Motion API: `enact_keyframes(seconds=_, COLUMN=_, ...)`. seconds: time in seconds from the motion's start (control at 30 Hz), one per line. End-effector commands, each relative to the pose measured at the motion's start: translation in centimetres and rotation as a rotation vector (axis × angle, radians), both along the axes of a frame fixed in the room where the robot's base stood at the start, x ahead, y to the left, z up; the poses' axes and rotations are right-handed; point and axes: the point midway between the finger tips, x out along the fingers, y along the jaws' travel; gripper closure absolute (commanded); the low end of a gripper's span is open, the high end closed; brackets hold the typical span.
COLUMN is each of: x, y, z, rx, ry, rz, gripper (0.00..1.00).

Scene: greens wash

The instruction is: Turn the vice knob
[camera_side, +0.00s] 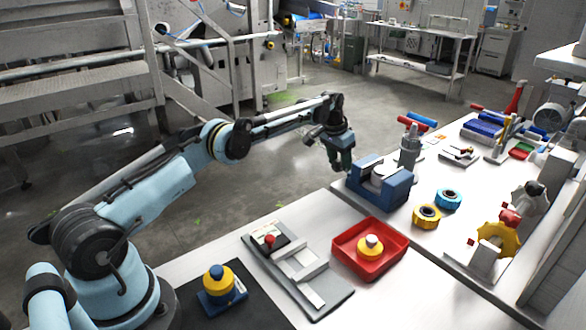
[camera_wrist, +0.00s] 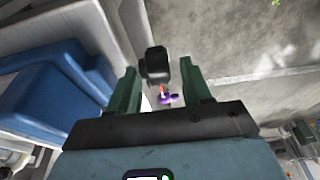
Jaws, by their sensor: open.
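The blue vice (camera_side: 374,190) with grey jaws stands near the table's back edge, right of my gripper (camera_side: 342,167) in the side view. In the wrist view the vice's blue body (camera_wrist: 45,95) fills the left. A black knob (camera_wrist: 155,64) shows between the tips of my two green fingers, a little nearer the left one. My gripper (camera_wrist: 161,80) is open, with gaps on both sides of the knob. I cannot tell whether the fingers reach around it in depth. In the side view the knob is hidden or too small to make out.
A red tray (camera_side: 343,262) with a yellow-and-white knob piece stands in front of the vice. A grey plate (camera_side: 333,301) with a red button lies left of it. Blue (camera_side: 449,196) and yellow (camera_side: 427,211) rings lie to the right. Open floor lies behind the vice.

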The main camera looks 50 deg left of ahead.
Motion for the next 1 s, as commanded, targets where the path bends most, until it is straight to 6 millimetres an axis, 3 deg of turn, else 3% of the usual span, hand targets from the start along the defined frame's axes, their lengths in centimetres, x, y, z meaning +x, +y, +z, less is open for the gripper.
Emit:
enact_keyframes(seconds=0.6, x=-2.4, y=0.0, z=9.4, rx=0.0, ry=0.001, rz=0.001, gripper=0.51)
enact_keyframes(seconds=1.0, x=-2.7, y=0.0, z=10.5, rx=0.0, ry=0.001, rz=0.0, gripper=0.51)
